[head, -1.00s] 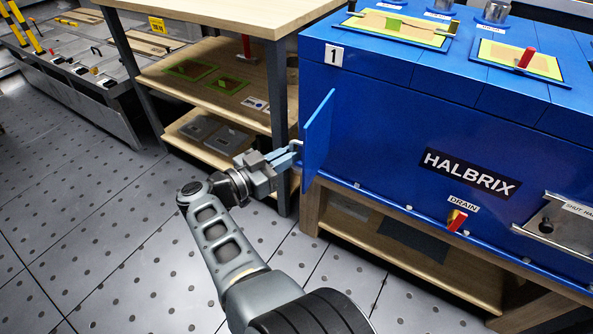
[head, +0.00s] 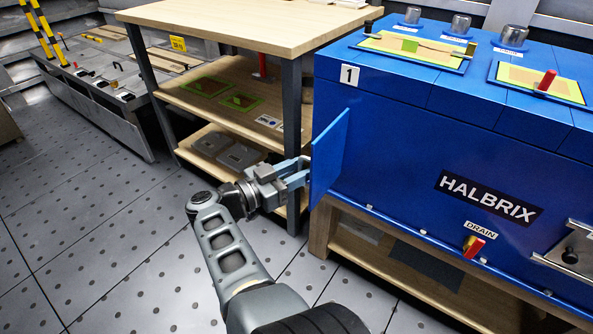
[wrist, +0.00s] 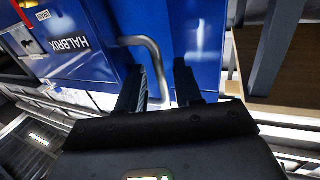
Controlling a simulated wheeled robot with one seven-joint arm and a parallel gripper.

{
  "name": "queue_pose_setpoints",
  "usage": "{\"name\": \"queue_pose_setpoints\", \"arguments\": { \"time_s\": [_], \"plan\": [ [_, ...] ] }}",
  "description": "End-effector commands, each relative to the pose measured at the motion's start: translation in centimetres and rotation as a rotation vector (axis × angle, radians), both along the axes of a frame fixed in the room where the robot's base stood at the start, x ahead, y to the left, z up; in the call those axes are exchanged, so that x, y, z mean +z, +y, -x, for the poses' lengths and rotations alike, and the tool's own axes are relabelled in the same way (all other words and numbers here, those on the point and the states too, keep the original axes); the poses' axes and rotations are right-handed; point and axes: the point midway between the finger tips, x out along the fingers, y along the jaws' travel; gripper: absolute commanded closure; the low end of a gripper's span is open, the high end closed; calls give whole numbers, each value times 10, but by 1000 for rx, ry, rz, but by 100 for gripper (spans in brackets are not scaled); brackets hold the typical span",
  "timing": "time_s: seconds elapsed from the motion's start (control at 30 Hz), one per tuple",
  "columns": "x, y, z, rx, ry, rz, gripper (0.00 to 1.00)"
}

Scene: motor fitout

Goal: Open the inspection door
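The inspection door (head: 331,152) is a flat blue panel standing out from the left end of the blue machine's front, swung ajar. My gripper (head: 298,174) is at the door's left face, with its two fingers apart. In the wrist view my gripper (wrist: 158,78) also has its fingers spread, with the blue door panel (wrist: 198,35) beyond them. The door's inner side is hidden.
The blue machine (head: 420,150) carries a HALBRIX label and a red drain handle (head: 473,246). It stands on a wooden stand (head: 322,232). A wooden shelf table (head: 240,27) with a dark leg stands close behind my gripper. Open floor (head: 110,240) lies to the left.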

Motion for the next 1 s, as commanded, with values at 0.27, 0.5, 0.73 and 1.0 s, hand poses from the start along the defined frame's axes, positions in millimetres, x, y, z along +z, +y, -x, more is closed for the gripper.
{"name": "queue_pose_setpoints", "arguments": {
  "time_s": [0.27,0.5,0.73,1.0],
  "plan": [
    [0,3,2,3,0,0,64],
    [-1,30,19,5,1,-1,64],
    [-1,57,37,3,1,0,64],
    [0,66,43,1,0,0,64]
  ]
}}
